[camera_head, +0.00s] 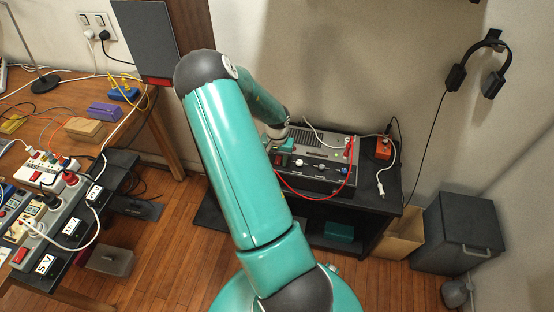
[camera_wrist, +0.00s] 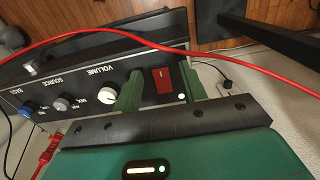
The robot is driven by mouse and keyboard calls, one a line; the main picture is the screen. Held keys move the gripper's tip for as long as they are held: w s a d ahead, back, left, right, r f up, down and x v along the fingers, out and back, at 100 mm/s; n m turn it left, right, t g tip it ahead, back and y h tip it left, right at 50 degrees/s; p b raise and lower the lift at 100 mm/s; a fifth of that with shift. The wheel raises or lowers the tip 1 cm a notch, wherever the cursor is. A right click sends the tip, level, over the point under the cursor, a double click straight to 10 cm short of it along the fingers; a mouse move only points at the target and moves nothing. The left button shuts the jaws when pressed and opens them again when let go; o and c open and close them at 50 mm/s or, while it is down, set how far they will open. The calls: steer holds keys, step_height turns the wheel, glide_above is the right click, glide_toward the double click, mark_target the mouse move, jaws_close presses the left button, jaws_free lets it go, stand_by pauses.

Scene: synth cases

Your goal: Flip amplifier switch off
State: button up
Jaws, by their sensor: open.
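The amplifier (camera_head: 338,148) is a grey box on a black stand by the wall; its dark front panel with labelled knobs (camera_wrist: 65,103) fills the left of the wrist view. The red power switch (camera_wrist: 162,79) sits at the panel's end, beside the VOLUME label, with a small white light (camera_wrist: 182,97) by it. My gripper (camera_wrist: 160,70) is open and empty, its two green fingers appearing on either side of the switch. I cannot tell whether they touch the panel. In the head view my gripper (camera_head: 287,145) is at the amplifier's left end, partly behind my arm.
A red cable (camera_wrist: 150,45) crosses in front of the panel and loops over the amplifier's right side. A red-orange box (camera_head: 383,148) stands to its right. The table at left holds power strips (camera_head: 75,190) and cables. A grey bin (camera_head: 457,235) stands at right.

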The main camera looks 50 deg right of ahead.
steer(key=shift+f, duration=0.2)
jaws_close()
steer(key=shift+w+d+r+g+y, duration=0.1)
steer(key=shift+d+g+y, duration=0.15)
steer(key=shift+y, duration=0.45)
steer(key=shift+w+d+r+g+y, duration=0.1)
steer(key=shift+g+y, duration=0.25)
steer(key=shift+y, duration=0.35)
jaws_free()
